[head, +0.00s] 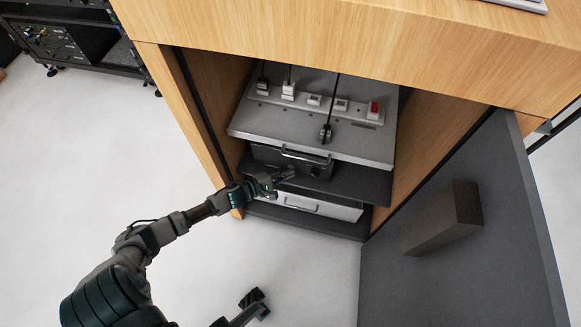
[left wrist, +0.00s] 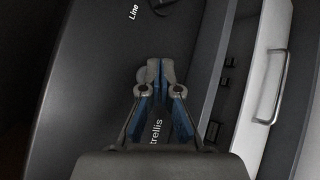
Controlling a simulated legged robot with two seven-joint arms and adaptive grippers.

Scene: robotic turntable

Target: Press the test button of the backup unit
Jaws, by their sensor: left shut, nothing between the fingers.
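The backup unit (head: 268,154) appears to be the black box on the middle shelf of the open cabinet. In the left wrist view its dark face (left wrist: 95,65) carries the words "Line" and "trellis". A small dark rounded feature (left wrist: 161,5) shows at the top edge; I cannot tell whether it is the test button. My left gripper (head: 284,176) reaches into the cabinet in front of the unit. In the left wrist view its fingertips (left wrist: 157,74) are together and empty, over the dark face; contact is unclear. A dark part, possibly my right gripper (head: 254,301), shows low in the head view.
A grey shelf (head: 260,120) above holds a power strip (head: 330,113) with plugs and a red switch (head: 374,108). A light drawer front (head: 340,211) with a handle lies below. The open dark door (head: 500,240) stands at right. Floor at left is clear.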

